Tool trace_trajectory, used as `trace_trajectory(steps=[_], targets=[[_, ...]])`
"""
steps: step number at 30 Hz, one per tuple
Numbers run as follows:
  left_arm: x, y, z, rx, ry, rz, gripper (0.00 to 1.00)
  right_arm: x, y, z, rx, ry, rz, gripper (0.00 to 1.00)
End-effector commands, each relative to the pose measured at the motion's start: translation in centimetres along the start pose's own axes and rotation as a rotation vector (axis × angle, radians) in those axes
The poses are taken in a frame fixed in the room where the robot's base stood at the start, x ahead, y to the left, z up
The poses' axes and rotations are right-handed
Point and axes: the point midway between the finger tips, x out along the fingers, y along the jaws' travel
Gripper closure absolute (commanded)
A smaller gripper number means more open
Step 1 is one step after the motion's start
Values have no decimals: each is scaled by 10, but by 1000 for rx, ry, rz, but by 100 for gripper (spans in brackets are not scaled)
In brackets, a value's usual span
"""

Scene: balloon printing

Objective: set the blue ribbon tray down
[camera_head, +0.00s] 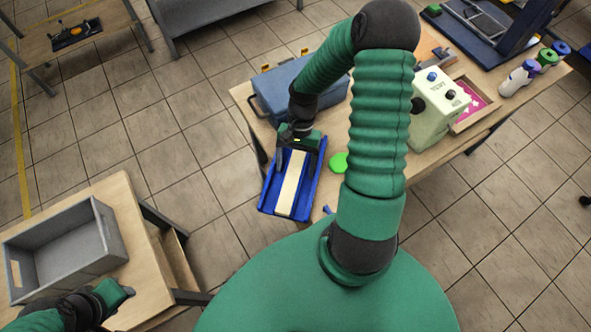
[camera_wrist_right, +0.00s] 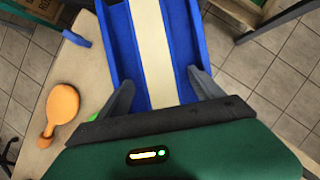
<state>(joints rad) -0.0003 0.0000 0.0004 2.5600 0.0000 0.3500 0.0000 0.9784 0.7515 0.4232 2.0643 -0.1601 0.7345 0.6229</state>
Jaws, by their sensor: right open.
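The blue tray (camera_head: 315,182) with a long cream strip (camera_head: 292,183) down its middle is at the near left edge of the work table, partly past that edge in the head view. Whether it rests on the table or is above it is unclear. My right gripper (camera_head: 298,142) is at its far end. In the right wrist view the fingers (camera_wrist_right: 160,95) are spread, with the tray (camera_wrist_right: 122,42) between or just beyond them; contact cannot be told. My left gripper (camera_head: 128,291) is at lower left beside a grey crate (camera_head: 85,262); its jaws are too small to judge.
The work table (camera_head: 240,95) also holds a blue case (camera_head: 270,95), a green disc (camera_head: 338,162), a pale machine (camera_head: 438,110) and several bottles (camera_head: 520,78). An orange paddle shape (camera_wrist_right: 60,110) lies beside the tray in the wrist view. Open tiled floor lies left.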

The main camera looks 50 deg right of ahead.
Motion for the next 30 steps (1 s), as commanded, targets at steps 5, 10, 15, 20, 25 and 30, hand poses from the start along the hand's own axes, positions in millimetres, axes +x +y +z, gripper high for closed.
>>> trace_trajectory(steps=[5, 10, 15, 20, 25, 30], targets=[[0, 0, 0, -1, 0, 0, 64, 0, 0, -1, -1, 1, -1, 25], [0, 0, 0, -1, 0, 0, 64, 0, 1, -3, 0, -1, -2, 47], [0, 0, 0, -1, 0, 0, 64, -1, 1, -3, 0, 0, -2, 69], [0, 0, 0, 0, 0, 0, 64, 0, 1, -3, 0, 0, -1, 90], [0, 0, 0, -1, 0, 0, 64, 0, 1, -3, 0, 0, -1, 100], [0, 0, 0, -1, 0, 0, 64, -1, 0, -3, 0, 0, -2, 100]])
